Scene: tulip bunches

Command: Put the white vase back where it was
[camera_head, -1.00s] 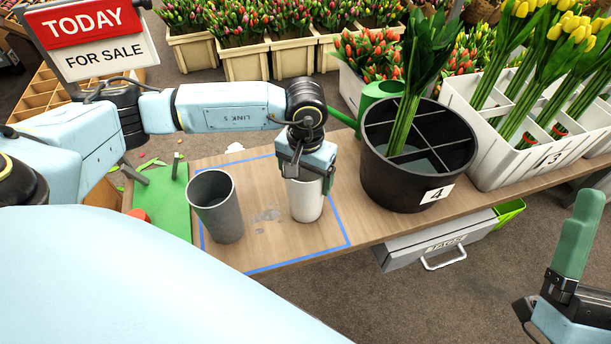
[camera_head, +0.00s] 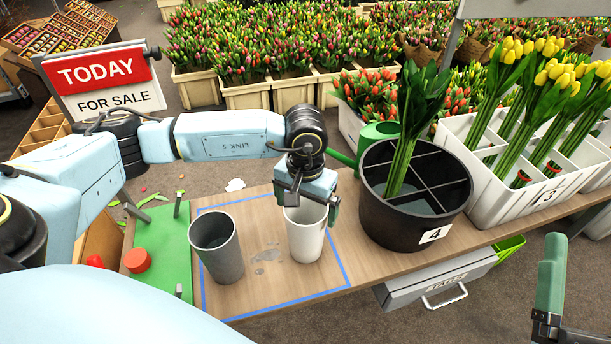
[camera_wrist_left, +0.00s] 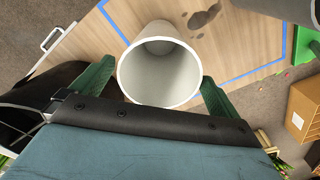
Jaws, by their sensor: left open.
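The white vase (camera_head: 304,236) stands upright on the wooden table, inside the blue taped outline (camera_head: 346,270), near its right side. It also shows in the left wrist view (camera_wrist_left: 160,72), where I look down into its empty mouth. My left gripper (camera_head: 308,206) is open, with its green fingers on either side of the vase's rim; in the left wrist view (camera_wrist_left: 152,92) both fingers look apart from the wall. My right gripper (camera_head: 549,285) shows at the lower right edge as one green finger away from the table; its opening is hard to judge.
A grey vase (camera_head: 222,252) stands left of the white one, with wet marks (camera_head: 266,258) between them. A black bucket (camera_head: 410,205) marked 4 holds tulips close on the right. A green mat (camera_head: 165,256) with a red piece lies at left.

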